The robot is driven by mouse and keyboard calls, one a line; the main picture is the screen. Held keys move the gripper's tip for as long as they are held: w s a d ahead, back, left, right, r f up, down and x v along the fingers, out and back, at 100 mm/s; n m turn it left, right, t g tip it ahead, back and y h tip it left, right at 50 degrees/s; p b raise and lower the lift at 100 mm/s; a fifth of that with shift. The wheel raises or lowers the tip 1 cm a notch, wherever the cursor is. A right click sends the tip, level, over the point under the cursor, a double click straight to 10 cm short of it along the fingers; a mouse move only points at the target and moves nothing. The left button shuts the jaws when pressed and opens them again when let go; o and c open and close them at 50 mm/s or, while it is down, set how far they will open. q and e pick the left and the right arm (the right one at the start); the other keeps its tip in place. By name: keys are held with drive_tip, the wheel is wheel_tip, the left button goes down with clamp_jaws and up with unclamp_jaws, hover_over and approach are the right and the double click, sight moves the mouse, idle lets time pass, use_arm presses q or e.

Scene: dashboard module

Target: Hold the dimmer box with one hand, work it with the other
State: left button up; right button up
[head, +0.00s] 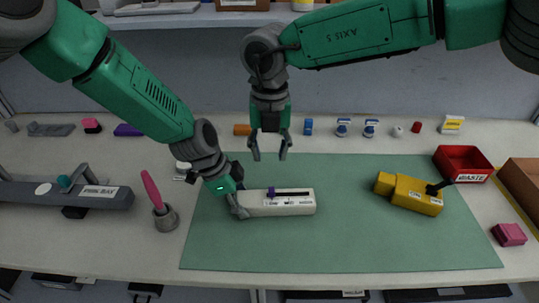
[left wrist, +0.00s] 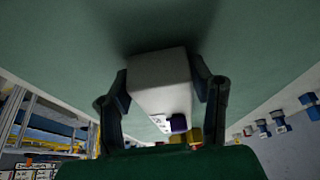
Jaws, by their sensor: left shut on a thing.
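The dimmer box (head: 300,207) is a long white box lying on the green mat (head: 330,245). It has a dark slot along its top, a purple slider at the slot's left end and a printed label. My left gripper (head: 238,206) is shut on the box's left end. In the left wrist view the white box (left wrist: 158,75) sits between both fingers (left wrist: 162,90), with the purple slider (left wrist: 178,123) beyond. My right gripper (head: 269,150) hangs above and behind the box, fingers apart and empty, pointing down.
Several small items line the back.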

use_arm(q)
drive_tip(key=o, duration=1.7)
drive_tip(key=shift+c, duration=0.2)
